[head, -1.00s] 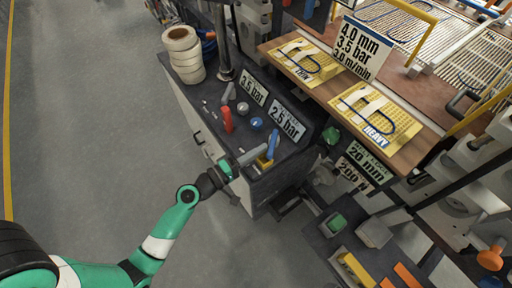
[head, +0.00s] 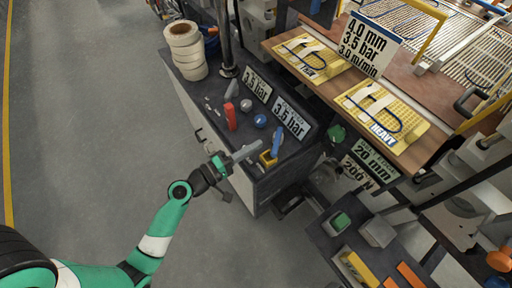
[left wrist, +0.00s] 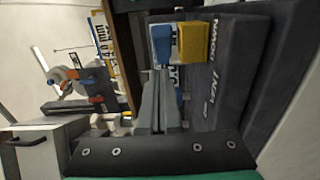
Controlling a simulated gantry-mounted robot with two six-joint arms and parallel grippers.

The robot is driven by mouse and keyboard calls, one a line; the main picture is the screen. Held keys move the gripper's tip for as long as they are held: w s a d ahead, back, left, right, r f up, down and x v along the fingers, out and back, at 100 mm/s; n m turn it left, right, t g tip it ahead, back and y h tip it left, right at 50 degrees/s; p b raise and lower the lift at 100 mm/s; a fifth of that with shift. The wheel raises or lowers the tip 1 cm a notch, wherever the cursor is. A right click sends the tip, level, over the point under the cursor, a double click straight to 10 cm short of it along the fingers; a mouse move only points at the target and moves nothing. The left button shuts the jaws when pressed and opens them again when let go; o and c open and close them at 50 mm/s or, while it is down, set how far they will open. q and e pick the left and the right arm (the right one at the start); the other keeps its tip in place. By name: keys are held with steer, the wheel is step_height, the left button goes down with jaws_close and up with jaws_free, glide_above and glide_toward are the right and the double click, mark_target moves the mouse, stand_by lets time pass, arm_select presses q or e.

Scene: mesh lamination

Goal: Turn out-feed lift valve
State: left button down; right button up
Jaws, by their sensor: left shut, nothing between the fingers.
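A blue lever (head: 277,142) stands up beside a yellow block (head: 267,159) at the front right end of the dark cabinet top. In the left wrist view the blue lever (left wrist: 161,44) and yellow block (left wrist: 193,41) are just beyond the fingertips. My left gripper (head: 259,146) is shut and empty, its tips beside the blue lever. I cannot tell whether they touch it. A red lever (head: 231,117) stands farther back on the same top. I cannot read which lever is the out-feed valve. My right gripper is not in view.
A stack of white rolls (head: 185,50) stands at the back left. The floor (head: 100,110) at left is clear.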

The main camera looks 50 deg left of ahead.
arm_select(q)
steer(key=s, duration=0.3)
steer(key=shift+a, duration=0.4)
steer(key=s+d, duration=0.3)
steer(key=s, duration=0.4)
steer(key=shift+d, duration=0.25)
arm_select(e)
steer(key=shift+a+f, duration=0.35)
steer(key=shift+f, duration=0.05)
arm_select(q)
steer(key=shift+w, duration=0.1)
